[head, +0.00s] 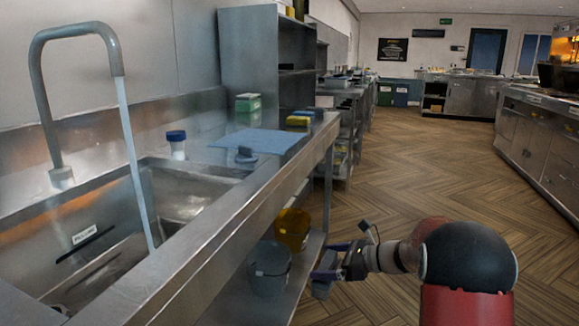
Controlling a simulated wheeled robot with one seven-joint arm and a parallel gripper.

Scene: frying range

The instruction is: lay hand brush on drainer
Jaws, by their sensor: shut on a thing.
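My gripper (328,264) is low at the centre, in front of the lower shelf under the sink counter. It is shut on a small blue-grey thing (322,287) that hangs below the fingers; this may be the hand brush, but it is too small and partly covered to be sure. The drainer appears to be the flat steel top (218,170) to the right of the sink basin, above and left of my gripper. A blue mat (268,139) lies on that top, with a small dark grey-blue object (245,155) at its near edge.
A white tub with a blue lid (176,144), a green and white block (247,103) and yellow sponges (299,119) stand on the counter. A grey bucket (270,270) and a yellow bucket (292,228) sit on the lower shelf. A tall tap (62,90) overhangs the basin. Floor to the right is clear.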

